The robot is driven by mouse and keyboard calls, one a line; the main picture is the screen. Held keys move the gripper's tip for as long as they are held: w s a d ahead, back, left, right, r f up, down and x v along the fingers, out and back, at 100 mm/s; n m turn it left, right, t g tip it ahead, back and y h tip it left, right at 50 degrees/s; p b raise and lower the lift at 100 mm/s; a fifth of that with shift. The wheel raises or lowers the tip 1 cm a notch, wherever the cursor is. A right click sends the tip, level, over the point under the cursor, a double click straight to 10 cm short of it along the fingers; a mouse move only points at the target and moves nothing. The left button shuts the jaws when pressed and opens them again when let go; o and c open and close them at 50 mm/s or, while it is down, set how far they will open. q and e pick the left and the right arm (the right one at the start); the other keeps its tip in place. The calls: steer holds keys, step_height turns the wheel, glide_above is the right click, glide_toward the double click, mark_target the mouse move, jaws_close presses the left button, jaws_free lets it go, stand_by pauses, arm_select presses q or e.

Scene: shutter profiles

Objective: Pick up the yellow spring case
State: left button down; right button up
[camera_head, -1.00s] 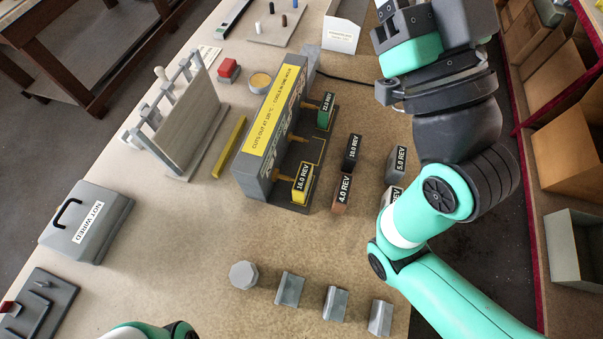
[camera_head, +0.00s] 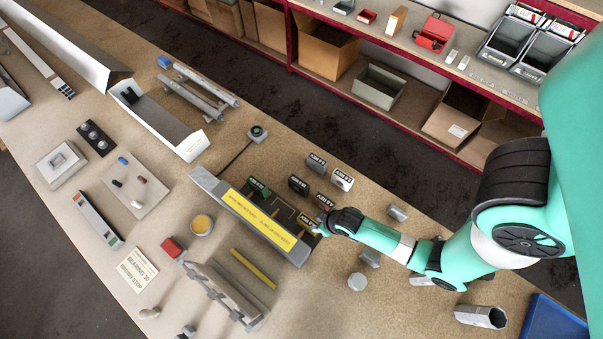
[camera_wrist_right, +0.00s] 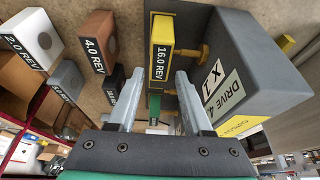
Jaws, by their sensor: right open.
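The yellow spring case (camera_head: 306,222) stands on the near end of the dark base of the drive unit (camera_head: 245,215). In the right wrist view the yellow case (camera_wrist_right: 162,45), labelled 16.0 REV, sits on a yellow peg beside the drive unit's grey housing (camera_wrist_right: 240,70). My right gripper (camera_head: 322,224) is close beside the case in the head view, where its fingers are hard to make out. In the wrist view the right gripper (camera_wrist_right: 158,98) is open and empty, with the case beyond the fingertips. My left gripper is not in view.
A green case (camera_head: 258,188) sits farther along the unit. Loose cases stand close by: a black one (camera_head: 298,185), a brown one (camera_head: 325,200), a white one (camera_head: 342,181) and a grey one (camera_head: 316,163). A yellow bar (camera_head: 253,268) lies on the unit's other side.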

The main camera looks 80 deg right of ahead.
mark_target(310, 222)
steer(key=b+x, duration=0.5)
steer(key=x, duration=0.1)
steer(key=shift+f, duration=0.15)
steer(key=shift+w+d+f, duration=0.1)
steer(key=shift+f, duration=0.05)
steer(key=b+x, duration=0.1)
steer(key=x, duration=0.4)
steer(key=shift+w, duration=0.2)
jaws_close()
